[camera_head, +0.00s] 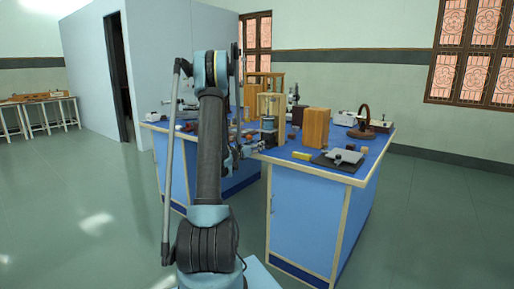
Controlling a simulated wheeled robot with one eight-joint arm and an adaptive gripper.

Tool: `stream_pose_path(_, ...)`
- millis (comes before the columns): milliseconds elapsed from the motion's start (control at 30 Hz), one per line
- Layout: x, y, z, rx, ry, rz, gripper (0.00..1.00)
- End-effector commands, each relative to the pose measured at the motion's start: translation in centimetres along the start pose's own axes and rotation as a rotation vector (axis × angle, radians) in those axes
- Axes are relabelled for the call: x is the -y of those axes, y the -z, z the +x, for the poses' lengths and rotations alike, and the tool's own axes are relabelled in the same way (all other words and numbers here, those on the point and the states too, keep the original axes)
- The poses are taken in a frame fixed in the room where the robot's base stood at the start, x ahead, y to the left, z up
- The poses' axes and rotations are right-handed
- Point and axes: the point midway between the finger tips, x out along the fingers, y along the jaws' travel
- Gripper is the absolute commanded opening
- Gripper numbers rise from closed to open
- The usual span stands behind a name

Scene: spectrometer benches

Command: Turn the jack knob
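What looks like the jack is a low device with a grey plate (347,156) at the front right corner of the blue bench. A small dark knob-like part (338,161) shows at its front side; it is too small to tell its detail. My arm rises in the middle of the view. My gripper (236,157) seems to be at the bench's front left part, partly hidden behind my arm and well to the left of the jack. It is apart from the jack. Its fingers are too small to tell whether they are open.
A brown wooden block (316,128) stands behind the jack. A yellow block (302,156) lies to its left. A dark ring on a stand (363,122) is at the right rear. Glass-sided wooden cases and other instruments crowd the bench (310,215). The floor (90,200) on the left is clear.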

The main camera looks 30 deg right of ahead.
Motion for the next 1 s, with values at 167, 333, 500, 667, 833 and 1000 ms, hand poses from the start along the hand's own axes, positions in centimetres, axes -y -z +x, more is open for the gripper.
stream_pose_path(167,0.1,0.0,1.5,0.0,0.002,0.0,0.49)
stream_pose_path(333,0.0,0.0,1.8,0.0,0.0,0.0,0.49)
stream_pose_path(500,0.1,0.0,1.8,0.0,0.0,0.0,0.49)
stream_pose_path(667,0.1,0.0,1.8,0.0,0.001,0.0,0.18)
stream_pose_path(833,0.0,0.0,1.8,0.0,0.0,0.0,0.05)
stream_pose_path(1000,0.0,0.0,1.8,0.0,-0.001,0.045,0.05)
